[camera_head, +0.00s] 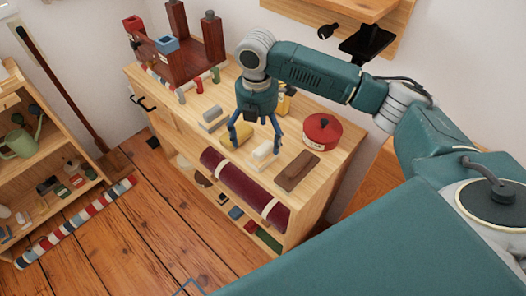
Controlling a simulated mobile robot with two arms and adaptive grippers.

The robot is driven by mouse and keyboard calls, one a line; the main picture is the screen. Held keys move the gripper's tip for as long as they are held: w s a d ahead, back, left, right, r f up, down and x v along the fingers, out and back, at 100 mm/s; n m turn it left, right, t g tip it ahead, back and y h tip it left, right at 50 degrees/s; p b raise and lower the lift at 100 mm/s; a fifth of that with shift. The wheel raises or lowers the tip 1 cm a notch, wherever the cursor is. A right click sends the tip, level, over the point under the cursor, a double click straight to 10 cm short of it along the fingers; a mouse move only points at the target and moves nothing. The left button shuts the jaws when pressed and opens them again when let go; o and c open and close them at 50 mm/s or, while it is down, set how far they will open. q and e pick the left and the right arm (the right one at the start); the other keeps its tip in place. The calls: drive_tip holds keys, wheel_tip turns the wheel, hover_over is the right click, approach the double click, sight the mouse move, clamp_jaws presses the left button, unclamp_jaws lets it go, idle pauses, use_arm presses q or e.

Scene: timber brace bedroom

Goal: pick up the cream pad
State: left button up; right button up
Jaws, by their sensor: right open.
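The cream pad (262,156) is a small pale block lying on top of the wooden cabinet (330,160), near its front edge. My right gripper (255,143) points down over it, with its blue fingers spread apart and nothing held between them. The fingers appear close above the cabinet top, around or just behind the pad; whether they touch it I cannot tell. A yellow block (238,136) sits just left of the pad, partly behind a finger. My left gripper is not clearly in view.
A red round tin (322,132) and a brown flat block (297,171) lie right of the pad. Grey blocks (213,118) lie left. A dark red roll (243,186) lies along the cabinet's front. A brown rack (178,58) stands at the back left.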

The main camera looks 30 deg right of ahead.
sight(260, 145)
drive_tip(key=shift+w+d+f, duration=0.15)
drive_tip(key=shift+w+f, duration=0.05)
drive_tip(key=shift+f, duration=0.65)
drive_tip(key=shift+d+f+p, duration=0.15)
drive_tip(key=shift+f+p, duration=0.1)
drive_tip(key=shift+f, duration=1)
drive_tip(key=shift+d+f+p, duration=0.1)
drive_tip(key=shift+f+p, duration=0.15)
drive_tip(key=shift+f, duration=0.95)
drive_tip(key=c, duration=1.3)
